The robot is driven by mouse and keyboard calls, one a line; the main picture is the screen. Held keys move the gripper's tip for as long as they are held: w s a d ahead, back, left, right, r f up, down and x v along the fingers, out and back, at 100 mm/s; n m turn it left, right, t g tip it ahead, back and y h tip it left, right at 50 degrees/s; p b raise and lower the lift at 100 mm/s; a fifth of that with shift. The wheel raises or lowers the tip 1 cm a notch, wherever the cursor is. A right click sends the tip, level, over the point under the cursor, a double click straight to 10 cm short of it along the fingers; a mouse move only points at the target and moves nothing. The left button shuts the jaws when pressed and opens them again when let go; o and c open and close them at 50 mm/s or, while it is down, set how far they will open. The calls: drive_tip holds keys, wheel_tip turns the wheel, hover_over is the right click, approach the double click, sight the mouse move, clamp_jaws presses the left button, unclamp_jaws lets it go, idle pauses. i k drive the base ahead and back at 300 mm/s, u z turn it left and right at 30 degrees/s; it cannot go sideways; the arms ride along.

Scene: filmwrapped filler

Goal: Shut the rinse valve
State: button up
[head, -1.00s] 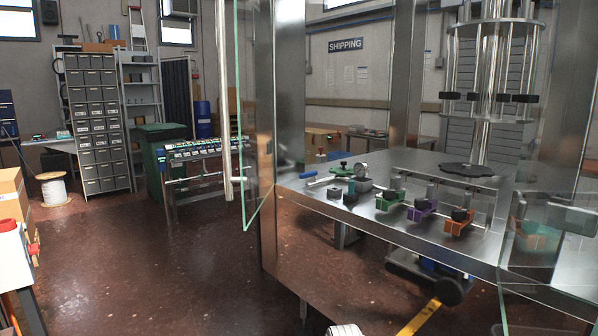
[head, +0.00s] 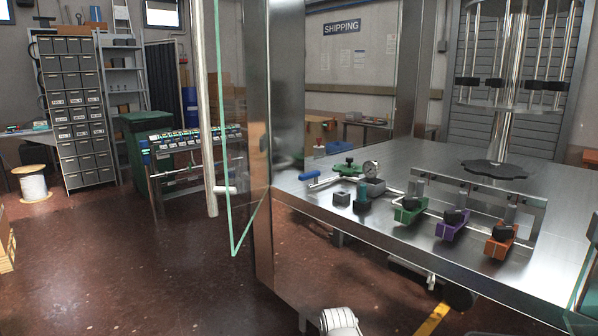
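Several valve-like fittings sit along the front of a steel machine table (head: 400,170). Three have black knobs on coloured bodies: green (head: 409,212), purple (head: 452,226) and orange (head: 500,243). To their left are a blue-ended handle (head: 309,175), a green fitting (head: 346,170), a round gauge (head: 370,168) and a small dark block with a teal top (head: 362,200). I see no readable label marking the rinse valve, so I cannot tell which it is, or whether any valve is open. My gripper is not in view; a white rounded part at the bottom edge looks like my arm.
A glass door (head: 226,130) with a pale upright bar stands open at the table's left. A steel post (head: 275,90) rises at the table's left corner. A filler head (head: 515,60) hangs above a black disc (head: 494,169). The floor at left is mostly clear.

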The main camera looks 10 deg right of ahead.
sight(315, 174)
drive_tip(key=z, duration=0.05)
drive_tip(key=k, duration=1.3)
drive_tip(key=u, duration=0.1)
drive_tip(key=i, duration=2.25)
drive_tip(key=z, duration=0.15)
